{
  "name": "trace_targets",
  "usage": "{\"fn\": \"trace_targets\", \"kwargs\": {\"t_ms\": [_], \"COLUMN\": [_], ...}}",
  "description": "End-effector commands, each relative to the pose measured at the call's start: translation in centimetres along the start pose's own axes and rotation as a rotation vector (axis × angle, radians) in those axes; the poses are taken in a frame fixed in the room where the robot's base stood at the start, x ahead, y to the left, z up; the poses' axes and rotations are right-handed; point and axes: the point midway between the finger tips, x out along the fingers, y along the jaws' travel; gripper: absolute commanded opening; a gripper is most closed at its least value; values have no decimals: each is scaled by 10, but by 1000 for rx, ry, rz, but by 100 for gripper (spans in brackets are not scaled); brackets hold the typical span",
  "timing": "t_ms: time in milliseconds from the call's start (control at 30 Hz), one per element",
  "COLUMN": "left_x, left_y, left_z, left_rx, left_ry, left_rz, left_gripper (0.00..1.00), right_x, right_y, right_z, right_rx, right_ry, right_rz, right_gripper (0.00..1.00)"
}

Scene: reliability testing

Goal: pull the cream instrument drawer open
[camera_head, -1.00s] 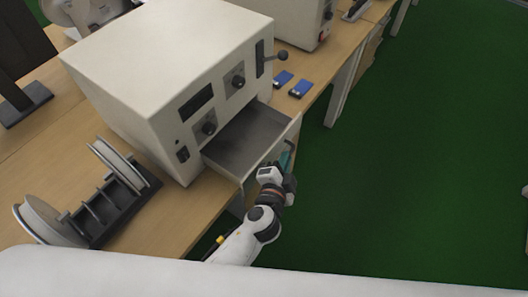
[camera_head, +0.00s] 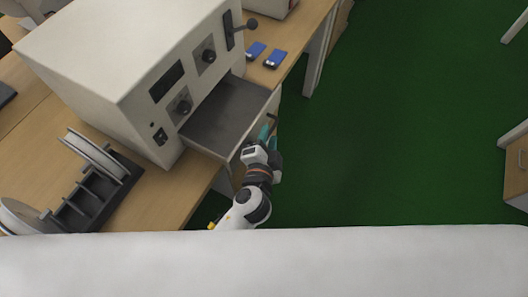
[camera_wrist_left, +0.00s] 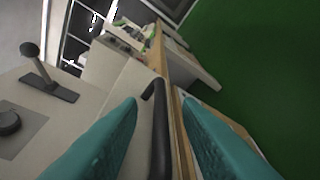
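The cream instrument (camera_head: 120,60) stands on the wooden bench. Its drawer (camera_head: 222,112) is pulled out toward the floor side, with an empty-looking grey inside. My left gripper (camera_head: 266,131) is at the outer face of the drawer front. In the left wrist view, the dark bar handle (camera_wrist_left: 158,130) runs between the teal fingers of my left gripper (camera_wrist_left: 160,103). The fingers are apart, with a gap visible on each side of the bar. In the head view the handle is mostly hidden by the gripper. My right gripper is not in view.
A black rack with white reels (camera_head: 95,190) stands left of the drawer on the bench. Two blue items (camera_head: 275,59) lie beyond the instrument. A lever with a dark knob (camera_head: 251,25) sticks out of the front. The green floor (camera_head: 400,130) at right is clear.

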Motion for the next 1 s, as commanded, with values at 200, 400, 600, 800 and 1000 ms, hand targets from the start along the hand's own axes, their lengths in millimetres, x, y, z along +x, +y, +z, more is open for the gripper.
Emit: {"fn": "trace_targets", "kwargs": {"t_ms": [200, 400, 600, 800, 1000], "left_x": [-46, -85, -105, -108, -108], "left_y": [-3, -3, -2, 0, 0], "left_z": [-2, -2, -1, 0, 0], "left_rx": [-2, -2, 0, 1, 1], "left_ry": [2, 3, 2, 1, 1], "left_rz": [-4, -3, -2, -1, -1], "left_gripper": [32, 32, 32, 32, 32], "right_x": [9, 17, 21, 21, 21], "right_y": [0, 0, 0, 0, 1], "right_z": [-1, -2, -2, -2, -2], "right_rx": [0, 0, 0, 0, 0], "right_ry": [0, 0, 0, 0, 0], "right_rz": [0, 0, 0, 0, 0], "right_gripper": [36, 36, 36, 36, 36]}}
